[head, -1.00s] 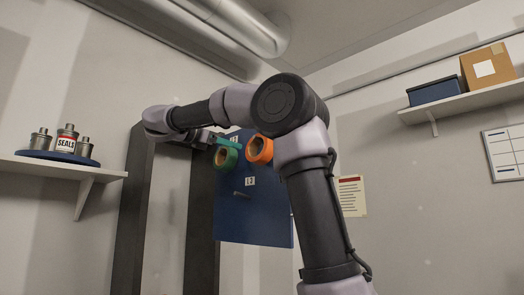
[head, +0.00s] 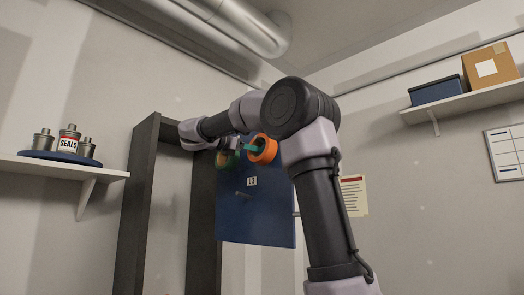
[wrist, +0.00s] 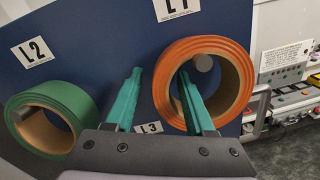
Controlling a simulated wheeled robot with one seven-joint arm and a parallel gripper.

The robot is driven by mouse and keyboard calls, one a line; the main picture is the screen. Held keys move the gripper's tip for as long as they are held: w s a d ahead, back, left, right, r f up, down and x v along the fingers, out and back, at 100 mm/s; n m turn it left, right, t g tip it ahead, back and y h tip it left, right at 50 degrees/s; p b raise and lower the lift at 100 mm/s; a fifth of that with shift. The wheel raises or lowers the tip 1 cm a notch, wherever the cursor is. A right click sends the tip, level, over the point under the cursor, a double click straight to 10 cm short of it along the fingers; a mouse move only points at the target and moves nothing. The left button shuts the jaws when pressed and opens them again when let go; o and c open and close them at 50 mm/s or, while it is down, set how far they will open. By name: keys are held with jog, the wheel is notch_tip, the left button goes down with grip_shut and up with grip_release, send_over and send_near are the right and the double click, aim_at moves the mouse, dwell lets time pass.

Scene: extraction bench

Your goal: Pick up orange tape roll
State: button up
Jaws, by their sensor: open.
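The orange tape roll (head: 263,149) hangs on a peg on the blue board, under the label L1. In the wrist view the orange roll (wrist: 204,85) is large, with the grey peg end inside its hole. My gripper (wrist: 159,76) has teal fingers spread apart, with nothing held. The right finger overlaps the roll's hole and the left finger is outside its left edge, so the roll's left wall appears between them. I cannot tell whether they touch it. In the head view my gripper (head: 247,147) is in front of the roll's left side.
A green tape roll (wrist: 52,118) hangs left of my gripper by label L2. The blue board (head: 256,220) has a lower peg (head: 243,195) with nothing on it. A dark frame (head: 205,215) stands left. A shelf (head: 72,170) holds cans; another shelf (head: 470,97) holds boxes.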

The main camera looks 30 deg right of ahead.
jog(key=shift+d, duration=0.1)
grip_shut()
dwell(0.3)
